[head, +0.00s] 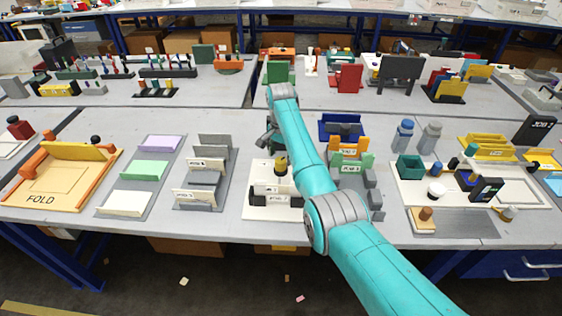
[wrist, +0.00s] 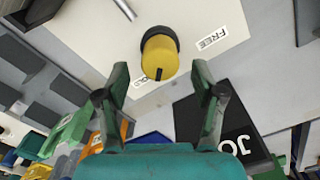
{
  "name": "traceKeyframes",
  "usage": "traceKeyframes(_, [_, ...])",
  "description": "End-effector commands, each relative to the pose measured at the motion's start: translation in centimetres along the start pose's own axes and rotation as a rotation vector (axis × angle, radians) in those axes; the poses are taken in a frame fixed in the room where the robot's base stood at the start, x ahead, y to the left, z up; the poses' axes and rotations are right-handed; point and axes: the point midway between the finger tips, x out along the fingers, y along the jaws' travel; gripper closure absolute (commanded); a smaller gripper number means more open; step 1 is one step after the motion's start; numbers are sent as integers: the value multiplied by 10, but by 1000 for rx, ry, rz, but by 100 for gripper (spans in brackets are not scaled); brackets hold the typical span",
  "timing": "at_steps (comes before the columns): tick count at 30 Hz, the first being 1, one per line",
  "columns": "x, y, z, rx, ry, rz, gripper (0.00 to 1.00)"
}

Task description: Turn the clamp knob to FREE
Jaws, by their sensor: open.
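The clamp knob (wrist: 160,54) is yellow with a dark base, on a cream panel (wrist: 97,36) in the wrist view. A black mark on its side faces the bottom of the picture. The FREE label (wrist: 212,38) is right of the knob. Another label (wrist: 141,80), partly readable, lies below left of it near my left finger. My gripper (wrist: 160,67) is open, with one finger on each side below the knob; nothing is between the fingers. In the head view, my gripper (head: 268,140) is above and left of a small yellow-topped knob (head: 281,163).
A black JOB sign (wrist: 235,140) is close to the right finger in the wrist view. Green and orange card holders (head: 352,160) stand right of my arm. Grey slotted racks (head: 205,172) stand left. A fold board (head: 65,175) is at far left.

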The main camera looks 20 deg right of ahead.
Motion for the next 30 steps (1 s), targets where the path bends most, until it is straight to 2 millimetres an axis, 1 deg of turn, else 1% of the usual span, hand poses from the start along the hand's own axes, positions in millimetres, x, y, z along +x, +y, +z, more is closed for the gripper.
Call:
traceKeyframes(1, [8,1,0,0,-2,2,32])
traceKeyframes(3, [16,0,0,0,-1,1,32])
traceKeyframes(7, [27,0,0,0,0,0,32])
traceKeyframes(11, [31,0,0,0,-1,1,32])
traceKeyframes(18, [32,0,0,0,0,0,32])
traceKeyframes(19, [32,0,0,0,0,0,37])
traceKeyframes(20, [32,0,0,0,0,0,45])
traceKeyframes(21, [32,0,0,0,0,0,55])
traceKeyframes(23, [32,0,0,0,0,0,70])
traceKeyframes(24, [32,0,0,0,0,0,80])
traceKeyframes(25, [32,0,0,0,0,0,87])
traceKeyframes(26, [32,0,0,0,0,0,92])
traceKeyframes(30, [32,0,0,-3,0,0,92])
